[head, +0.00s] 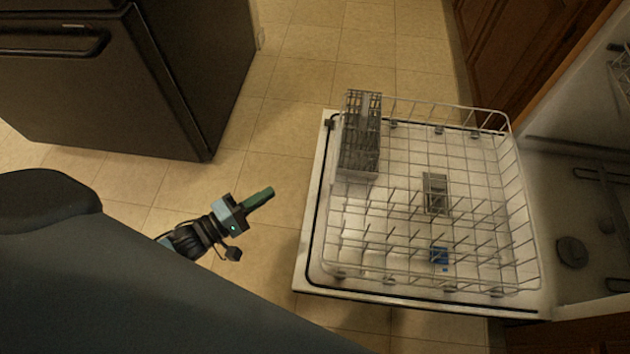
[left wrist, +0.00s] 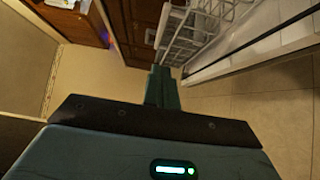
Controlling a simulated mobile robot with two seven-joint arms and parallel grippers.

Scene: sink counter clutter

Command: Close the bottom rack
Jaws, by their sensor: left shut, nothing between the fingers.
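The bottom rack (head: 400,225) is a white wire rack, pulled out over the lowered dishwasher door (head: 318,215). A grey cutlery basket (head: 360,140) stands at its far left corner. My left gripper (head: 268,193) is shut and empty, to the left of the door and apart from it in the head view. In the left wrist view its shut fingers (left wrist: 161,88) point toward the floor beside the rack (left wrist: 195,30) and the door edge (left wrist: 240,62). My right gripper is not in view.
The dishwasher's open interior (head: 580,215) is at the right. A dark appliance (head: 130,80) stands at the upper left. Wooden cabinets (head: 520,45) are at the upper right. Tiled floor (head: 265,260) between my gripper and the door is clear.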

